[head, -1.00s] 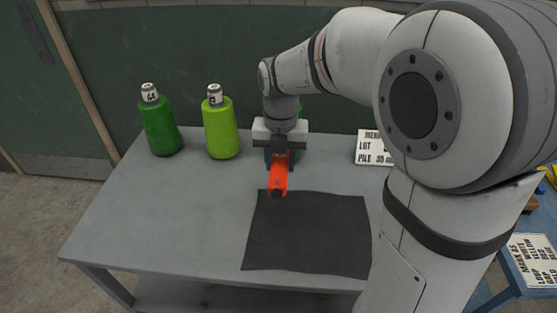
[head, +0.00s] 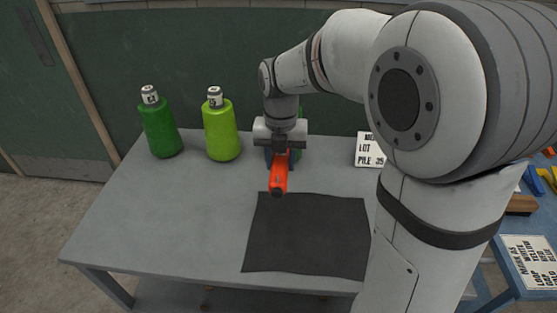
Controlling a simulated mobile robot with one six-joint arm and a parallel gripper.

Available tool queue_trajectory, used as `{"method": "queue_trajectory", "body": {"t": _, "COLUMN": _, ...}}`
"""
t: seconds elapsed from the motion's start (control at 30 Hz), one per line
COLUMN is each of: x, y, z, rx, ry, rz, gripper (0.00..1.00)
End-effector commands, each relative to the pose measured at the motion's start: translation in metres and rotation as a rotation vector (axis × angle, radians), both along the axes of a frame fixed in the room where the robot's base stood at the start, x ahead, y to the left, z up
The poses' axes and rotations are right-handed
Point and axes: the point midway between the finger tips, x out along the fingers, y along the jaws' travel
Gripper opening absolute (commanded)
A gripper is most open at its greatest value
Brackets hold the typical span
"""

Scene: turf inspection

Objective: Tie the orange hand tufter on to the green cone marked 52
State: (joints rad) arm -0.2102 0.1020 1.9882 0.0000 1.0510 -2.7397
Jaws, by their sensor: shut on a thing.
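My gripper (head: 281,147) points down over the back of the grey table and is shut on the orange hand tufter (head: 279,176). The tufter's orange body sticks out toward the front, above the back edge of the dark mat. A dark green cone (head: 160,128) stands upright at the back left, and a lighter lime-green cone (head: 221,130) stands to its right. Both have white labels at the top, too small to read surely. A further green thing (head: 301,140) shows partly behind my gripper, mostly hidden. A dark blue piece shows beside the tufter under my gripper.
A dark mat (head: 307,236) lies on the grey table (head: 165,220). A white sign (head: 369,150) with "LOT" and "PILE" stands at the back right. A blue bench (head: 540,205) at the right holds a lettered card and other things. The table's left half is clear in front of the cones.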

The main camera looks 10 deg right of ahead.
Motion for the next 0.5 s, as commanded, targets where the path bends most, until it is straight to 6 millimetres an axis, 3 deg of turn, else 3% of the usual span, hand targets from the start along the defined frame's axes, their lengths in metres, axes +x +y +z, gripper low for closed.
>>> {"method": "queue_trajectory", "body": {"t": 0.5, "x": 0.0102, "y": -0.0024, "z": 0.0005, "rx": 0.000, "ry": 0.000, "rz": -0.001, "gripper": 0.05}}
